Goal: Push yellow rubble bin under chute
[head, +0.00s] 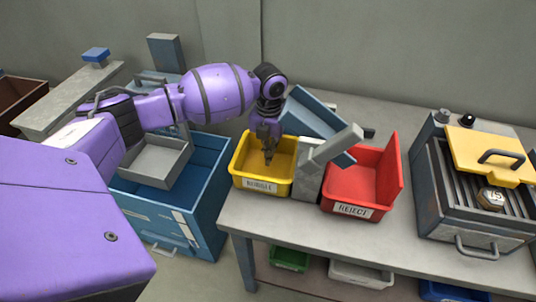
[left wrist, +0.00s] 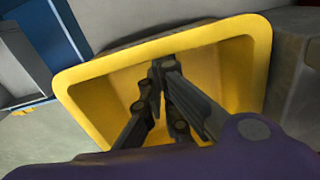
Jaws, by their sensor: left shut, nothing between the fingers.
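The yellow bin (head: 262,187), labelled "RUBBLE", stands upright on the grey table near its left edge. It looks empty where I can see inside. My left gripper (head: 268,159) is shut and empty, pointing down over the bin's opening, with its fingers inside the bin's outline. In the left wrist view the shut left gripper (left wrist: 160,65) shows in front of the yellow bin (left wrist: 238,70); I cannot tell whether the fingertips touch its wall. A blue-grey sloped chute (head: 312,112) stands behind and right of the bin. My right gripper is not in view.
A grey block stand (head: 308,172) with a slanted arm is close to the bin's right side. A red "REJECT" bin (head: 357,184) stands farther right, then a grill-like heater (head: 470,205) with a yellow lid. A blue crate (head: 205,215) is left of the table.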

